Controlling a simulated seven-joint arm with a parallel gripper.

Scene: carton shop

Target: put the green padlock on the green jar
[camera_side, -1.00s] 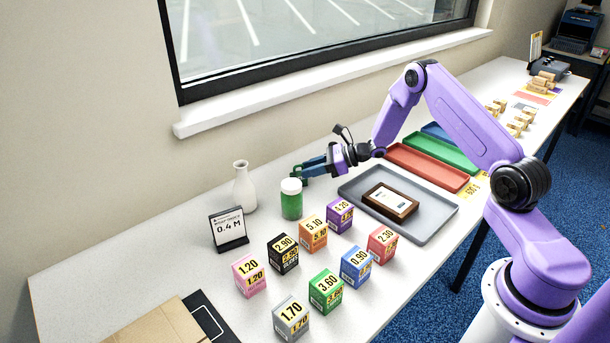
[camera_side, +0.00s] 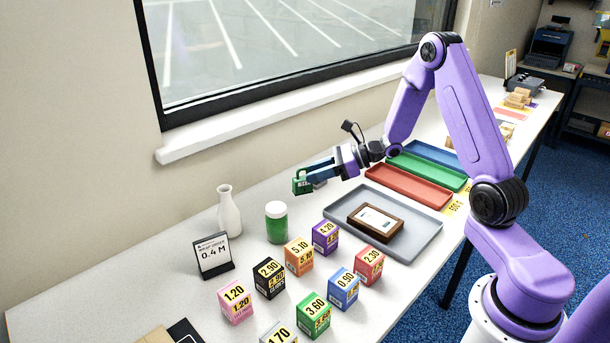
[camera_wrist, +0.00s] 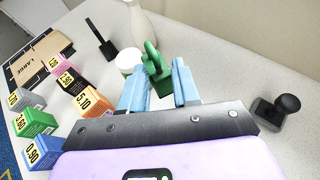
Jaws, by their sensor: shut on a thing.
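The green padlock (camera_side: 302,183) is held at the tips of the blue fingers of my gripper (camera_side: 317,172), up in the air behind and to the right of the green jar (camera_side: 276,226). The jar stands upright on the table with a white lid. In the wrist view the padlock (camera_wrist: 154,62) sits between the fingertips, its shackle pointing away, and the jar's white lid (camera_wrist: 128,60) shows just left of it. Padlock and lid look apart in the side view. The fingers hide part of the padlock.
A white vase (camera_side: 229,212) and a black-based sign (camera_side: 213,255) stand left of the jar. Several priced cartons, including an orange one (camera_side: 299,256), stand in front. A grey tray (camera_side: 425,232) holding a brown framed item lies right. A black knobbed object (camera_wrist: 276,110) shows in the wrist view.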

